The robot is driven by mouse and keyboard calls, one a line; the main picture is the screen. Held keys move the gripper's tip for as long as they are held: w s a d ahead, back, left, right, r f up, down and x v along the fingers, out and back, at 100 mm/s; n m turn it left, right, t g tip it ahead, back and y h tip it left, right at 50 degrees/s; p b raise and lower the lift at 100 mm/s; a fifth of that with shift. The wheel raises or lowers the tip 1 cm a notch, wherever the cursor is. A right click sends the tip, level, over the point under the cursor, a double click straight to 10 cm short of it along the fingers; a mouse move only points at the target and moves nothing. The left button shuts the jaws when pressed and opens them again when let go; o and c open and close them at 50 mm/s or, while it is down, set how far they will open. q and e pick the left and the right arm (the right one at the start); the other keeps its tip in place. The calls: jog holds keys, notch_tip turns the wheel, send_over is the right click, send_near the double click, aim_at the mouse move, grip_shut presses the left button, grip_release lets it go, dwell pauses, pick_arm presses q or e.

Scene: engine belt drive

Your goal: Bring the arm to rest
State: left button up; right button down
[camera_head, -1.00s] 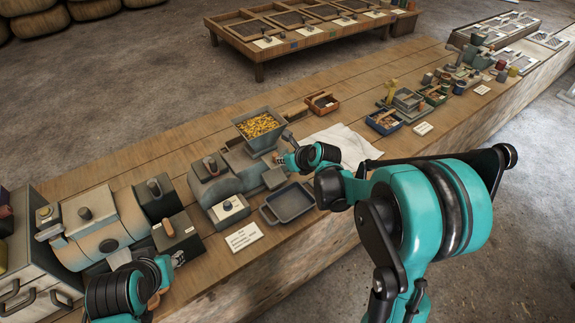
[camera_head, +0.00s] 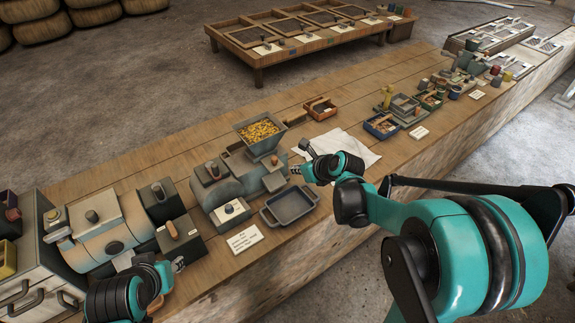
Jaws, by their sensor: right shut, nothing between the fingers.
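My right arm (camera_head: 455,240) comes in from the lower right. Its gripper (camera_head: 295,169) is shut and empty, just right of the grey machine with the hopper (camera_head: 262,143) and above the far side of the grey tray (camera_head: 289,206). My left gripper (camera_head: 178,265) is at the lower left, by a dark block with an orange-brown handle (camera_head: 173,231). Its fingers are small and partly hidden by its own wrist, so I cannot tell their opening.
The hopper holds yellow pieces. A white cloth (camera_head: 345,149) lies behind my right wrist. A blue box (camera_head: 381,127) and a brown box (camera_head: 320,108) are farther back. The floor right of the bench (camera_head: 500,150) is clear.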

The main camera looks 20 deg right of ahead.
jog(key=v, duration=0.4)
jog(key=shift+p, duration=0.4)
jog(key=shift+s+a, duration=0.1)
jog(key=s+a+r+n+g+h, duration=0.1)
jog(key=s+n, duration=0.9)
jog(key=n, duration=0.6)
jog(key=s+a+n+h, duration=0.1)
jog(key=s+n+h, duration=0.1)
jog(key=s+n, duration=0.9)
jog(key=n, duration=0.5)
jog(key=shift+a+r+g, duration=0.4)
